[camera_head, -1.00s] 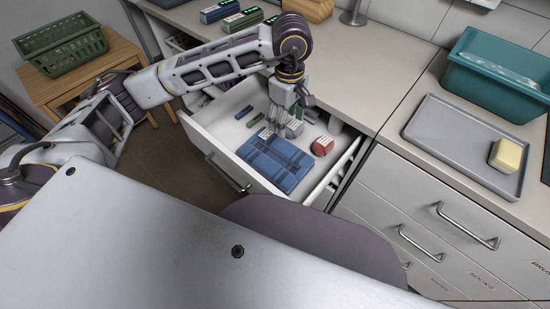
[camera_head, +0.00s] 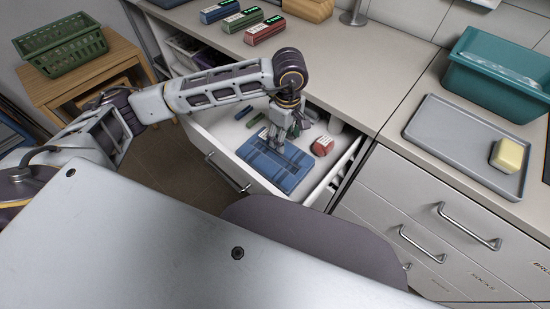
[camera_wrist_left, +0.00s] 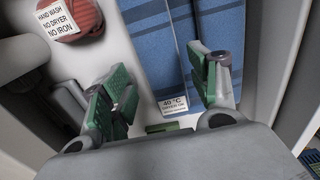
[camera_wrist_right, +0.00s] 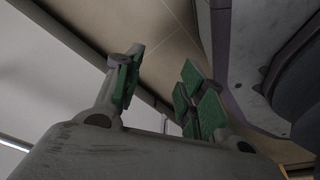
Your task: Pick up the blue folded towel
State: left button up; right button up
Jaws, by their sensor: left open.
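The blue folded towel (camera_head: 274,168) lies flat in the open white drawer, with darker stripes across it. In the left wrist view the towel (camera_wrist_left: 160,45) runs up from between the fingers, with a white 40 °C label (camera_wrist_left: 173,105) on its near edge. My left gripper (camera_head: 275,143) points down over the towel's far edge. Its green-padded fingers (camera_wrist_left: 163,88) are open, one on each side of the label, and I cannot tell whether they touch the towel. My right gripper (camera_wrist_right: 158,88) is open and empty, with floor and a grey surface behind it.
A red rolled item (camera_head: 322,146) sits right of the towel; its label, in the left wrist view (camera_wrist_left: 55,15), reads hand wash, no dryer, no iron. The drawer walls (camera_head: 345,172) stand close around. Boxes (camera_head: 264,31), a grey tray (camera_head: 465,145) and a teal bin (camera_head: 500,75) are on the counter.

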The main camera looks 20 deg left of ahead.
aim_at(275, 159)
pick_arm(q)
jog(key=shift+f, duration=0.35)
jog(key=f, duration=0.3)
jog(key=shift+a+f, duration=0.2)
jog(key=shift+f, duration=0.5)
pick_arm(e)
jog(key=shift+w+r, duration=0.35)
jog(key=shift+w, duration=0.3)
pick_arm(q)
jog(key=shift+c, duration=0.4)
pick_arm(e)
jog(key=shift+s+d+f, duration=0.1)
jog(key=shift+s+d, duration=0.05)
